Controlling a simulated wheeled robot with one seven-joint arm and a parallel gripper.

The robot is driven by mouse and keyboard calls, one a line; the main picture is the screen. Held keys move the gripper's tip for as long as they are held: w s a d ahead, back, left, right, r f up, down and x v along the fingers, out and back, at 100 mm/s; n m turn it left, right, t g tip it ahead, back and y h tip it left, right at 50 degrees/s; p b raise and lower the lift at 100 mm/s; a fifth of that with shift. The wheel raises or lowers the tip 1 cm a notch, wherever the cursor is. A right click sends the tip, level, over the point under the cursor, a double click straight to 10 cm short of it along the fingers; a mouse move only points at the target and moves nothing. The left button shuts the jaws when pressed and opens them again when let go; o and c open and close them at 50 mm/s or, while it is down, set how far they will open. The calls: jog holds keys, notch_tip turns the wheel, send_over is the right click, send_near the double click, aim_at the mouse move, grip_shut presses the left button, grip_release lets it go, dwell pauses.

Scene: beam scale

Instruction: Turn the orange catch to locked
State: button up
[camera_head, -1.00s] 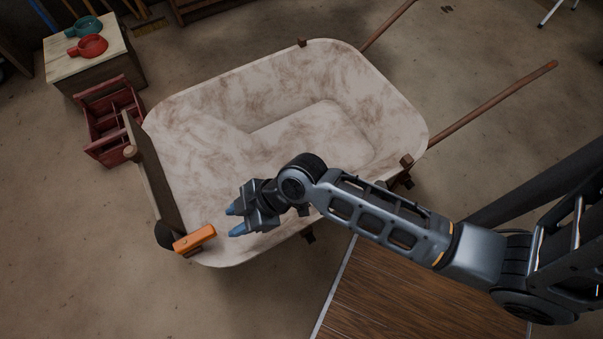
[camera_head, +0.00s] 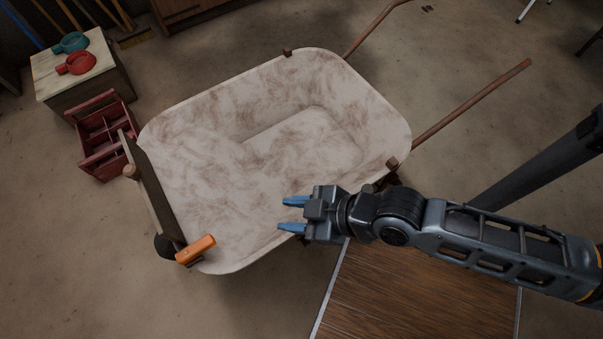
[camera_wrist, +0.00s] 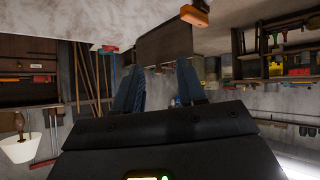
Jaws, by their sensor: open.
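The orange catch (camera_head: 195,249) is a small block at the near end of a wooden board (camera_head: 151,191) on the left end of the wheelbarrow tray. It also shows at the top of the wrist view (camera_wrist: 195,12). I cannot tell from its angle whether it is locked. My gripper (camera_head: 286,214) is open and empty, with its blue fingers pointing left over the near rim of the tray. It is to the right of the catch and clearly apart from it. The fingers (camera_wrist: 158,88) also show spread in the wrist view.
The pale, rust-smeared wheelbarrow tray (camera_head: 215,130) fills the middle, its handles running to the upper right. A wooden surface (camera_head: 415,290) is at the lower right.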

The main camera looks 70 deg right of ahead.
jog(key=shift+s+d+r+m, duration=0.1)
jog(key=shift+s+r+m, duration=0.05)
jog(key=shift+s+r, duration=0.35)
jog(key=shift+s+d+r+m, duration=0.15)
jog(key=shift+s+r, duration=0.1)
jog(key=shift+r, duration=0.35)
